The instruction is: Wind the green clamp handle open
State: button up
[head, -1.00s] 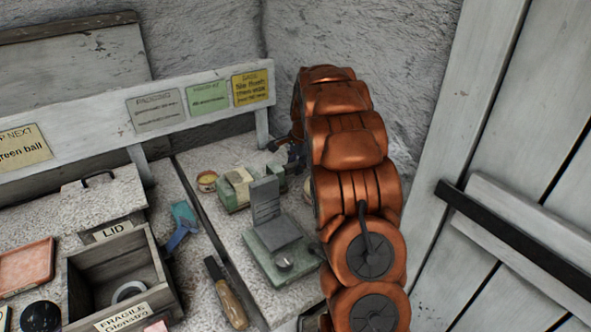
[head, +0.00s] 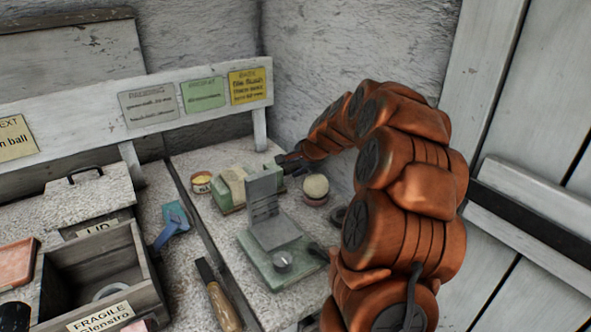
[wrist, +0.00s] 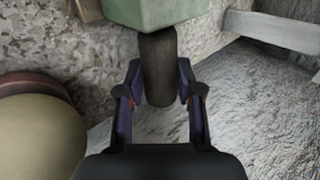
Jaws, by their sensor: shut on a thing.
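The green clamp (head: 232,188) stands on the right-hand worktop in the head view, a green block with a pale top. In the wrist view its green body (wrist: 155,12) is at the top edge, and a dark, rounded handle (wrist: 158,55) sticks out of it towards me. My gripper (wrist: 158,88) has one finger on each side of this handle and is shut on it. In the head view my gripper (head: 288,160) is at the right end of the clamp, small and dark, so its grip there is hard to make out.
A pale ball (head: 316,185) on a reddish base stands right of the clamp, close to my gripper; it also fills the lower left of the wrist view (wrist: 38,145). A green stand with a grey plate (head: 275,235) is in front. The wall is close behind.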

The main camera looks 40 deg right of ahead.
dwell(0.4)
jog(key=o, duration=1.2)
jog(key=shift+c, duration=0.2)
jog(key=shift+s+r, duration=0.1)
jog(key=v, duration=1.1)
jog(key=shift+s+r, duration=0.2)
jog(key=shift+s, duration=0.15)
